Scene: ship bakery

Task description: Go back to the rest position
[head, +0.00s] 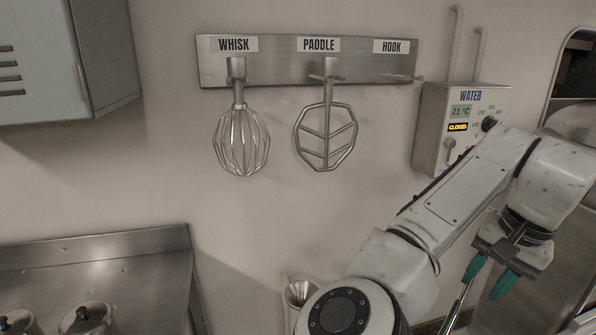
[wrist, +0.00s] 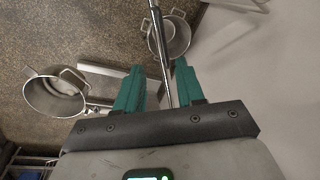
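My gripper (head: 489,277) hangs at the lower right of the head view, its green fingers pointing down. In the wrist view my gripper (wrist: 158,66) shows its two green fingers apart, with a clear gap. A thin metal rod (wrist: 161,50) runs through that gap in the picture and is wider-spaced from both fingers than a grip would allow. The rod (head: 459,307) also shows below the gripper in the head view. I cannot tell its distance from the fingers.
A wall rack (head: 270,73) holds a whisk (head: 238,140) and a paddle (head: 326,135); the peg under the HOOK label is empty. The water box (head: 443,158), reading CLOSED, is close behind my arm in the picture. Pots (wrist: 57,95) and (wrist: 173,38) stand below.

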